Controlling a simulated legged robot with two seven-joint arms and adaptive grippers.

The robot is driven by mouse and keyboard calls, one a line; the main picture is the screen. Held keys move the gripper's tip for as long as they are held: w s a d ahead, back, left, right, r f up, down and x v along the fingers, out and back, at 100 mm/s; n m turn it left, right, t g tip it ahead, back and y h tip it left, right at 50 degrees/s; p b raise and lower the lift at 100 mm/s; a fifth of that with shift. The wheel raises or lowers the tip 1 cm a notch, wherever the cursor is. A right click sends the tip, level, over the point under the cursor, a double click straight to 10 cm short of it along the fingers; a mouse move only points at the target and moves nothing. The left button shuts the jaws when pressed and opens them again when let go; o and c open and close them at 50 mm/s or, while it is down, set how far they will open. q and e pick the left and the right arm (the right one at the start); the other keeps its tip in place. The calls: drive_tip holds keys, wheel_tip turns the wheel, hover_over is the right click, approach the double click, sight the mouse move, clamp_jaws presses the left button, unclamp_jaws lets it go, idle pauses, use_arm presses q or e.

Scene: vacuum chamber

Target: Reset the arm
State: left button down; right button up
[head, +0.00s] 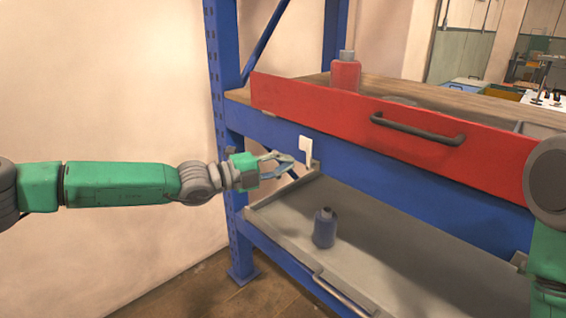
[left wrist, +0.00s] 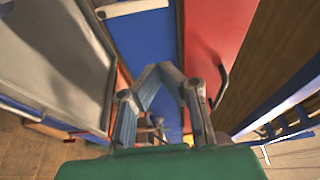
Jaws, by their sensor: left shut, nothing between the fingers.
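My left arm (head: 122,183) reaches in from the left in the head view, stretched out level. Its gripper (head: 290,160) is shut and empty, with its tips close to the white handle-like piece (head: 306,150) on the blue beam. In the left wrist view the gripper's fingers (left wrist: 168,68) meet at their tips, with nothing between them. Whether the tips touch the white piece cannot be told. Part of my right arm (head: 549,240) shows at the right edge of the head view; its gripper is out of view.
A red drawer front (head: 345,118) with a dark handle (head: 417,131) is at the upper shelf, with a red bottle (head: 345,76) behind it. Below, a grey drawer (head: 400,255) stands open with a dark blue bottle (head: 325,228) in it. A blue post (head: 222,100) stands behind my left gripper.

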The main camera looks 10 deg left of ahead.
use_arm(q)
drive_tip(key=s+d+f+m+g+y, duration=0.1)
drive_tip(key=s+d+f+m+g, duration=0.25)
drive_tip(key=s+f, duration=0.3)
drive_tip(key=s+d+f+m+g+y, duration=0.1)
drive_tip(key=s+d+f+m+g, duration=0.1)
drive_tip(key=s+d+f+m, duration=0.4)
drive_tip(key=s+a+f+m+g+y, duration=0.3)
drive_tip(key=s+f+m+g+y, duration=0.25)
drive_tip(key=s+f+m, duration=1)
drive_tip(key=s+a+f+m+y, duration=0.45)
drive_tip(key=s+a+f, duration=0.2)
drive_tip(key=s, duration=0.55)
drive_tip(key=s+a+r+m+y, duration=0.1)
drive_tip(key=s+a+m, duration=0.2)
drive_tip(key=a+m, duration=0.4)
drive_tip(key=s+a+r+m+t+y, duration=0.1)
drive_tip(key=s+a+m+y, duration=0.1)
drive_tip(key=a+m, duration=0.5)
drive_tip(key=shift+s+a, duration=0.5)
drive_tip(key=shift+a, duration=0.8)
